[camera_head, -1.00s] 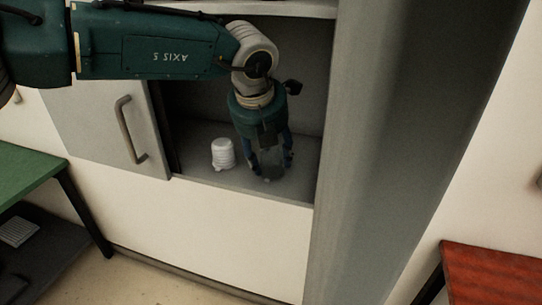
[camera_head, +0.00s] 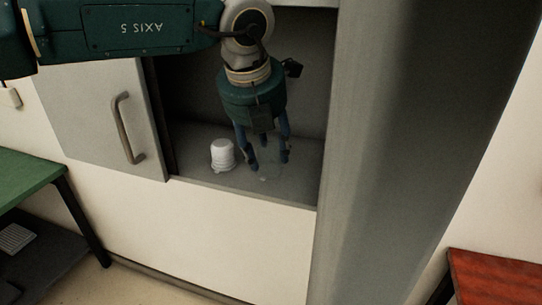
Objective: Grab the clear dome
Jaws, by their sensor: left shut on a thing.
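The clear dome (camera_head: 265,163) is see-through and faint in the head view. It is between the fingers of my left gripper (camera_head: 268,158), inside the open grey cabinet. My left gripper points down and is shut on the dome. The dome's lower part shows just above the shelf (camera_head: 205,180); I cannot tell whether it touches it. My right gripper is not in view.
A white ribbed cap-like object (camera_head: 222,154) stands on the shelf just left of the gripper. A green table (camera_head: 25,178) is at left, a red one (camera_head: 498,280) at lower right.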

